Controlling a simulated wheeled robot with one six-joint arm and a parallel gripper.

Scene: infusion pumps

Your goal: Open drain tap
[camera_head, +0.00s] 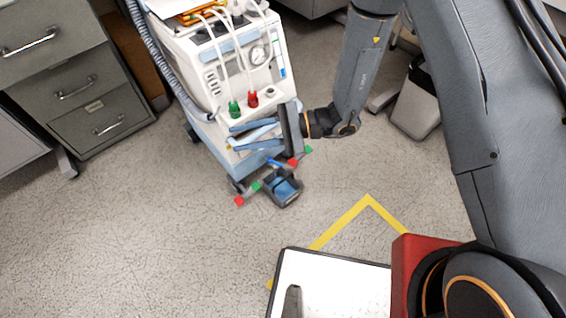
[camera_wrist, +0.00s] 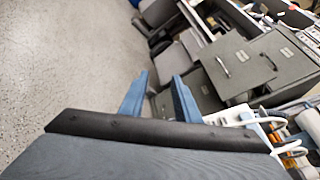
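A white and light-blue medical machine (camera_head: 235,65) on castors stands at the top middle of the head view. Its front carries a green connector (camera_head: 234,109), a red connector (camera_head: 253,99) and a round gauge. My gripper (camera_head: 232,138) is in front of the machine's lower body, with its blue fingers pointing left. The fingers are apart with nothing seen held between them; they also show apart in the wrist view (camera_wrist: 160,76). I cannot make out which part is the drain tap; the gripper hides some of the lower front. Contact with the machine cannot be told.
A dark and blue pedal-like part (camera_head: 283,187) with red and green ends sits low at the machine's base. Grey drawer cabinets (camera_head: 75,85) stand at left. A grey bin (camera_head: 416,105) stands right of the machine.

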